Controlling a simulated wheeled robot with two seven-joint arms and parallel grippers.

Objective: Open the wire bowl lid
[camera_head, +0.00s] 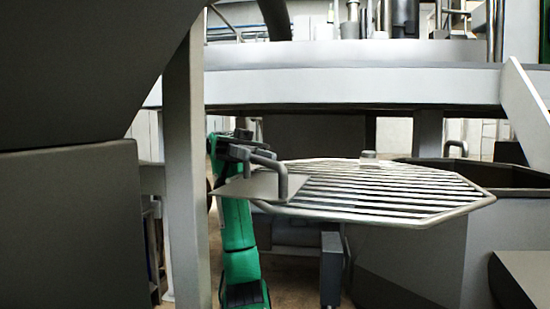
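The wire bowl lid (385,188) is a many-sided metal frame with parallel bars. It lies nearly flat and reaches out to the left of the grey bowl (500,225), whose dark opening shows behind and right of the lid. A flat plate (250,188) and a bent tube handle (282,178) are at the lid's left edge. My green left arm rises from below, with its dark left gripper (243,153) at the handle's upper end. The fingers are small and overlap the handle, so their grip is unclear. My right gripper is not in view.
A pale horizontal beam (350,86) crosses above the lid. A grey upright post (184,180) and large dark panels (70,220) fill the left side. A slanted grey panel (527,105) stands at the right. Some floor shows below the lid.

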